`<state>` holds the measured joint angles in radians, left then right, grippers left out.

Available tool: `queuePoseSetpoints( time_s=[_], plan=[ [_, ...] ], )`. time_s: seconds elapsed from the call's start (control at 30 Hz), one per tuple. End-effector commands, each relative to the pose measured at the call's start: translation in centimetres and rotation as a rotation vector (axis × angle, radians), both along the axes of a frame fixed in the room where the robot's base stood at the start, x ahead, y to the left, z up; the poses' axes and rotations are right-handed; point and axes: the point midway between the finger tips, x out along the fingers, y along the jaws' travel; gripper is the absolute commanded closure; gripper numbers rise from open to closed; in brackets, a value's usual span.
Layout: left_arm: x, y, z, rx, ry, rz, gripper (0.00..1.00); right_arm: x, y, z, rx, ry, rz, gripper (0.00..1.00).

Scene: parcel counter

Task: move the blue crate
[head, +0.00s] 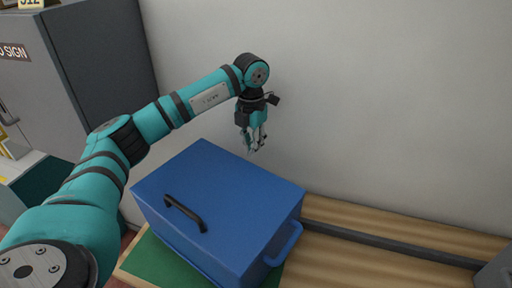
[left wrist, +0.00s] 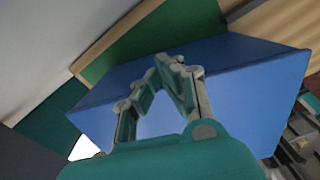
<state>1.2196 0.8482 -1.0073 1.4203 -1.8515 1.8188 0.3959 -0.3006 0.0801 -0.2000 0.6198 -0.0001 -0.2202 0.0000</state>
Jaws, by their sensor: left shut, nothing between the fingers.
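The blue crate (head: 225,185) stands on a green mat (head: 150,258) on a wooden counter. It has a flat closed top with a black handle (head: 185,213) and a blue side handle (head: 285,243) on its right. My left gripper (head: 256,146) hangs, fingers down, above and behind the crate's far edge, near the wall; it looks apart from the crate. In the left wrist view the gripper's fingers (left wrist: 166,62) meet at the tips with nothing between them, and the blue crate (left wrist: 250,95) fills the area behind them. My right gripper is not in view.
A grey cabinet (head: 105,60) stands at the left against the wall. The wooden counter (head: 370,262) is bare to the right of the crate, with a dark grey strip (head: 390,245) across it. A grey object (head: 495,270) is cut off at the lower right.

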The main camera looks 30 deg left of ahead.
Motion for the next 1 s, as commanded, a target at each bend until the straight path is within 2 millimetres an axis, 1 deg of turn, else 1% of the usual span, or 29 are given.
queuePoseSetpoints(
  time_s=[0.03, 0.2, 0.4, 0.5, 0.6, 1.0],
  plan=[
    [-0.2, 0.0, -0.9, 0.0, 0.006, 0.0, 1.0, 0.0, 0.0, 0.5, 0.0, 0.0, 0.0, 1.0],
    [-0.1, 0.0, -4.0, 0.0, 0.005, 0.0, 1.0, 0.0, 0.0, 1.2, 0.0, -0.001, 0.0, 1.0],
    [-0.1, 0.0, -6.9, -0.001, 0.003, -0.001, 1.0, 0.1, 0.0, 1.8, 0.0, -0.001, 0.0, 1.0],
    [-0.1, -0.1, -7.7, -0.001, 0.002, -0.002, 1.0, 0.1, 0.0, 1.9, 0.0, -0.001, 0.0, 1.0],
    [-0.1, 0.0, -8.0, -0.001, 0.002, -0.002, 1.0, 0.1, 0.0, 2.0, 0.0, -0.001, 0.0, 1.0],
    [0.0, 0.0, -8.1, -0.001, 0.001, -0.001, 1.0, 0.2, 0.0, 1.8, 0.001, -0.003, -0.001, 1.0]
  ],
)
